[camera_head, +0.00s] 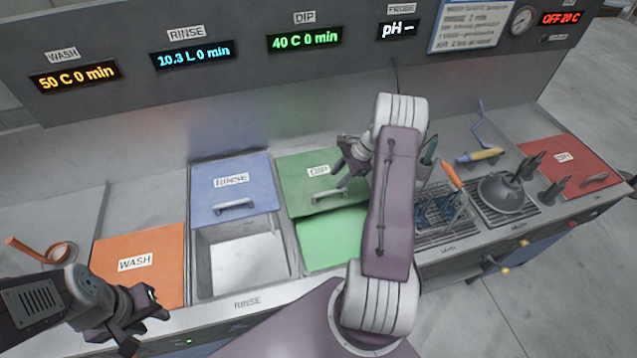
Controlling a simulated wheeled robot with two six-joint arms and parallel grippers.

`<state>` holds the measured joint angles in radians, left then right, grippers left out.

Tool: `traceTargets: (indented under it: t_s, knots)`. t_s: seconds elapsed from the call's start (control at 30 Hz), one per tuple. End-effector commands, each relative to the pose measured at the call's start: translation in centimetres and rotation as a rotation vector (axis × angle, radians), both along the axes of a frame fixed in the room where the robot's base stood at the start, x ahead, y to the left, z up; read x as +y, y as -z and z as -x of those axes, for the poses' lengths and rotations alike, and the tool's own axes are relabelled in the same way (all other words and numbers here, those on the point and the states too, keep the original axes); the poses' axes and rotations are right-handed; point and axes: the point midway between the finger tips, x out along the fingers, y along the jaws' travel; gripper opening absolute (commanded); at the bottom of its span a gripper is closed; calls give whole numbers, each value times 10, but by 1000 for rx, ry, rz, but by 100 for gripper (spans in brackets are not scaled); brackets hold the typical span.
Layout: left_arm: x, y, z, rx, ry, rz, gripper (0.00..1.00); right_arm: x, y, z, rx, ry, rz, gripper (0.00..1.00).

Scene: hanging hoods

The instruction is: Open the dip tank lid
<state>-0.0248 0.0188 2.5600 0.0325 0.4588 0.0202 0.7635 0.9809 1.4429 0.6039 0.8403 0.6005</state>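The green dip tank lid (293,178), labelled DIP, lies at the back of its tank. Bright green dip contents (333,240) show in front of the lid's front edge. The lid's grey bar handle (328,197) is near that edge. My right gripper (342,168) is over the right part of the lid, just behind and above the handle; I cannot tell whether it touches it or how far its fingers are apart. My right arm hides the right side of the tank and lid. My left gripper (146,322) is open and empty, low over the front left of the counter.
The blue rinse lid (234,186) sits back, with the grey rinse basin (240,260) open before it. The orange wash lid (138,262) is closed. Tools on racks, a dark bowl (503,192) and a red lid (575,165) stand right.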

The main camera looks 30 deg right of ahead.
Motion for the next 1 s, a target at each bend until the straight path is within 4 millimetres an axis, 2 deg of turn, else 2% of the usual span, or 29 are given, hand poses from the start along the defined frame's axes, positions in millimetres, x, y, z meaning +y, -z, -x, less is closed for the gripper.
traceTargets:
  t_s: [0.03, 0.1, 0.27, 0.7, 1.0]
  knots:
    - [0, -4, 0, 0, 0, 0, 36, -10, -4, 6, 0, 25, -1, 38]
    - [0, -4, 0, 0, 0, 0, 36, -16, -4, 10, 1, 42, 0, 38]
    - [0, -6, 0, 0, 0, 0, 36, -14, 1, 9, 2, 42, -2, 38]
    - [0, -32, 0, 0, 0, 0, 36, 10, 71, -14, 2, 39, -1, 38]
    - [0, -32, 0, 0, 0, 0, 36, 12, 79, -17, 0, 40, 1, 38]
